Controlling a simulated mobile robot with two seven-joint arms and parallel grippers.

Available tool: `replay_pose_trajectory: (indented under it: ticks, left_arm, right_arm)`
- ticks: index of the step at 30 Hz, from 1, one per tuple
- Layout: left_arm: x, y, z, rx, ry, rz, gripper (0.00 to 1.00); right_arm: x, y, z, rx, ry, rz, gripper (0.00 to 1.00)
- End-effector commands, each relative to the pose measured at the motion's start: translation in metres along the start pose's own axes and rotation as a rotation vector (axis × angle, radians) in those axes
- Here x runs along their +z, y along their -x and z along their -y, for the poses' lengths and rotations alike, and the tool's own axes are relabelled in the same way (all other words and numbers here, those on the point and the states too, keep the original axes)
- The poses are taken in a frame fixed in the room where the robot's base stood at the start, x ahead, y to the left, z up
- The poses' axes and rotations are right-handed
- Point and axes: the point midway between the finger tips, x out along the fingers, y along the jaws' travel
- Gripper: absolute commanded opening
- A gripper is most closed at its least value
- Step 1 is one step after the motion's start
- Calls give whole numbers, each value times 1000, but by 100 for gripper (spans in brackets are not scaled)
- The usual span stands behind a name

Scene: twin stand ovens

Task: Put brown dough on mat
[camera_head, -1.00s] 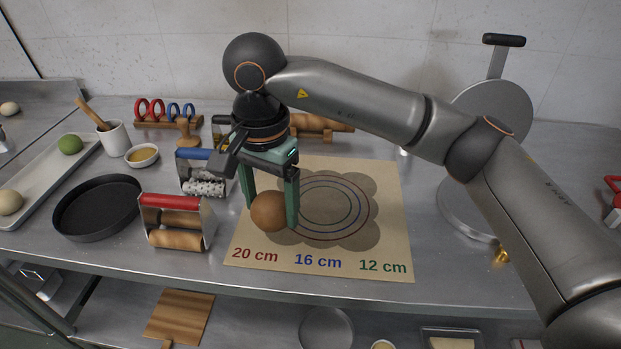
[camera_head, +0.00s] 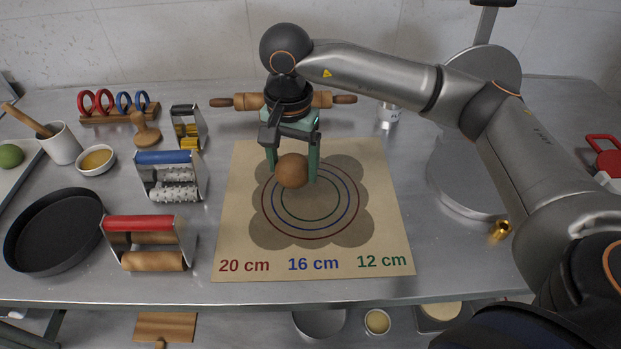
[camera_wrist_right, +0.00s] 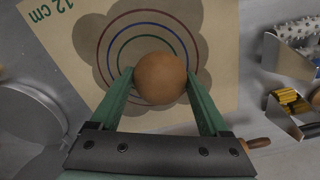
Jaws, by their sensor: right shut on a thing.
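The brown dough (camera_head: 291,171) is a smooth round ball. My right gripper (camera_head: 293,178) is shut on it, with a green finger on each side. The ball also shows between the fingertips in the right wrist view (camera_wrist_right: 160,78). The tan mat (camera_head: 235,235) lies flat on the steel table, with red, blue and green rings and size labels. The ball appears over the upper part of the rings; whether it touches the mat I cannot tell. My left gripper is not in view.
A black pan (camera_head: 54,232), a red-handled roller (camera_head: 148,243) and a blue-handled roller (camera_head: 170,178) stand left of the mat. A wooden rolling pin (camera_head: 330,99) lies behind it. A round metal press (camera_head: 462,180) stands to the right. The mat's front part is clear.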

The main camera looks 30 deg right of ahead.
Motion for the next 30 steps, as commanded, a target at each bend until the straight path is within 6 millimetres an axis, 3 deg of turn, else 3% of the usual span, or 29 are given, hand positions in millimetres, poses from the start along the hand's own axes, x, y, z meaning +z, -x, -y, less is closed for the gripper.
replay_pose_trajectory:
  ticks: [6,11,18,30]
  left_arm:
    - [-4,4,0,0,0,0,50]
    - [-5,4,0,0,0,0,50]
    - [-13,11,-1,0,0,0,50]
    - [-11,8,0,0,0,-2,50]
  right_arm:
    - [-20,-31,-16,3,1,2,48]
    - [-26,-41,-20,2,1,1,48]
    - [-29,-71,-24,4,2,2,48]
    - [-29,-80,-23,1,2,1,48]
